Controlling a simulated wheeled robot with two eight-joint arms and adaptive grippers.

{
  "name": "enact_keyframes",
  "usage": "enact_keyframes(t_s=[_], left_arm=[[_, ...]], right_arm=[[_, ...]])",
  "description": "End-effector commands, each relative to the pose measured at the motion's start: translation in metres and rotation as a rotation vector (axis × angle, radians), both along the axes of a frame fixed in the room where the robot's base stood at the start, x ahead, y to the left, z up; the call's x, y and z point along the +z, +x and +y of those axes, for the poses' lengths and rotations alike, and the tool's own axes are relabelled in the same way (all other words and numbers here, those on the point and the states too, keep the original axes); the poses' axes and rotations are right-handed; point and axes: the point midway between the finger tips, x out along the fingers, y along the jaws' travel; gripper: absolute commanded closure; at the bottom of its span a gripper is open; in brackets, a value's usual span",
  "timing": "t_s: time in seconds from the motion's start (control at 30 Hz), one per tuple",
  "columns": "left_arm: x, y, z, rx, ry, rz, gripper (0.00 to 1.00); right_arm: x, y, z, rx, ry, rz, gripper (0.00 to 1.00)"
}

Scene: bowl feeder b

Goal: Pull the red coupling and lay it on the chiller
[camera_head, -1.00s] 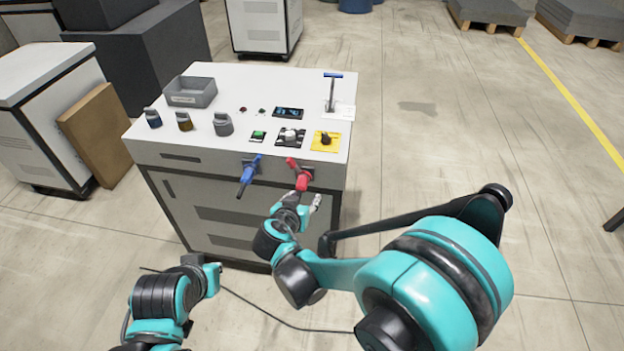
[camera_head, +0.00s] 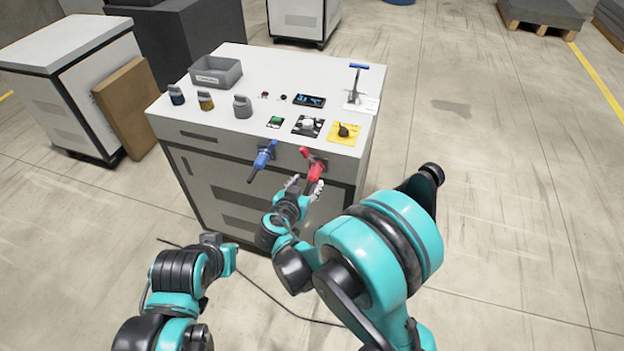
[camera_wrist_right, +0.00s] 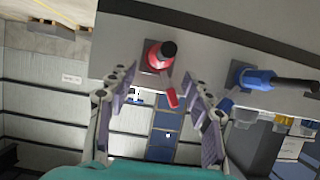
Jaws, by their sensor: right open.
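The red coupling (camera_head: 313,168) sits in its port on the front of the chiller (camera_head: 215,129), a grey cabinet with a white top. In the right wrist view, the red coupling (camera_wrist_right: 158,55) has a black end and a red lever hanging down. My right gripper (camera_head: 305,186) is open just in front of and below it. In the wrist view the two fingers of my right gripper (camera_wrist_right: 157,84) are spread on either side of the lever, with no clear contact. My left gripper (camera_head: 228,256) is low in front of the chiller, away from the couplings; its fingers are unclear.
A blue coupling (camera_head: 262,160) sits left of the red one, also in the wrist view (camera_wrist_right: 262,79). The top carries a grey bin (camera_head: 216,74), several knobs, a display (camera_head: 309,100) and a blue T-handle (camera_head: 358,80). A thin cable lies on the floor.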

Motion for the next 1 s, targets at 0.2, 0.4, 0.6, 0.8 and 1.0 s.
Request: enact_keyframes(t_s=[0.2,0.4,0.6,0.8,1.0], left_arm=[[-0.007,0.0,0.0,0.0,0.0,0.0,1.0],[-0.018,0.0,0.0,0.0,0.0,0.0,1.0],[-0.021,0.0,0.0,0.0,0.0,0.0,1.0],[-0.021,0.0,0.0,0.0,0.0,0.0,1.0],[-0.021,0.0,0.0,0.0,0.0,0.0,1.0]], right_arm=[[-0.014,0.029,-0.011,-0.002,0.0,0.0,0.49],[-0.024,0.049,-0.017,-0.001,0.0,0.0,0.49],[-0.027,0.059,-0.02,0.0,0.001,0.0,0.49],[-0.027,0.061,-0.02,0.0,0.0,0.0,0.49],[-0.027,0.06,-0.02,0.0,0.0,0.0,0.49]])
